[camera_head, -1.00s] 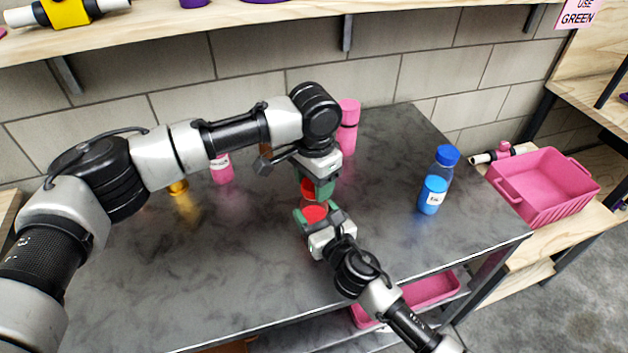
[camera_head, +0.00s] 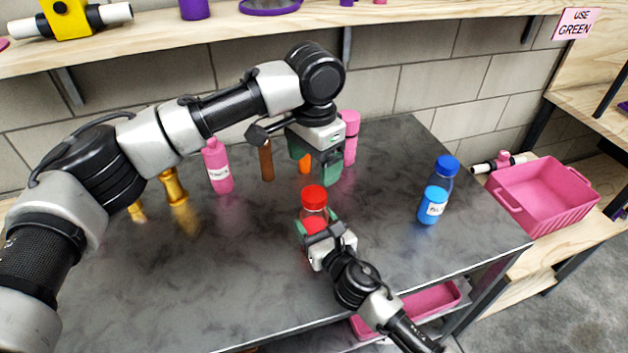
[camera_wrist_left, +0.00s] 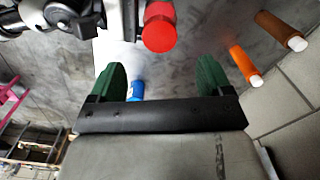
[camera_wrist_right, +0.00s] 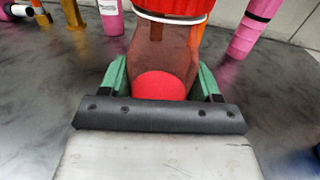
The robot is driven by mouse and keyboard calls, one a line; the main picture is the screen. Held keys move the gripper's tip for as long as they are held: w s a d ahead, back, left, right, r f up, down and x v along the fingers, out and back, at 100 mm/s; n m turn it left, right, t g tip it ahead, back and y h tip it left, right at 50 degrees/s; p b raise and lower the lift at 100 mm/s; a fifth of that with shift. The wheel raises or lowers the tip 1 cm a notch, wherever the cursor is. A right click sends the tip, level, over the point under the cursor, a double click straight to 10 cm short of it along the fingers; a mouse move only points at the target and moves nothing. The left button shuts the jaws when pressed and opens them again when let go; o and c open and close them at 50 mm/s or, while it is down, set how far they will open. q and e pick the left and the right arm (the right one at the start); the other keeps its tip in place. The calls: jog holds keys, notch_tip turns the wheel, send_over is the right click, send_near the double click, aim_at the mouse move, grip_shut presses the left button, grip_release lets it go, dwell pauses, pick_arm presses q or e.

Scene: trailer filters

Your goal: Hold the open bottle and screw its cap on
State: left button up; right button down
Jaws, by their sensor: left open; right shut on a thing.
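A clear bottle with red contents (camera_head: 314,214) stands upright in my right gripper (camera_head: 317,224), which is shut around its body. In the right wrist view the bottle (camera_wrist_right: 165,52) fills the space between the green fingers. A red cap (camera_head: 314,194) sits on the bottle's top, and its lower edge (camera_wrist_right: 180,6) shows there. I cannot tell how tight it is. My left gripper (camera_head: 314,166) is open and empty, above and behind the bottle, apart from the cap. In the left wrist view the red cap (camera_wrist_left: 159,34) is beyond the fingers.
A blue bottle with a blue cap (camera_head: 436,192) stands to the right. Pink bottles (camera_head: 219,168), a brown bottle (camera_head: 266,161), an orange one (camera_head: 305,163) and gold items (camera_head: 174,187) stand toward the back. The grey tabletop (camera_head: 190,285) is clear at the front left.

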pick_arm(q)
notch_tip(320, 180, up, 4)
jog(key=shift+f, duration=0.15)
pick_arm(e)
jog(key=shift+c, duration=0.8)
grip_release()
pick_arm(q)
jog(key=shift+f+b, duration=0.45)
pick_arm(e)
jog(key=v, duration=1)
jog(key=shift+s+d, duration=0.25)
jog(key=shift+s, duration=0.1)
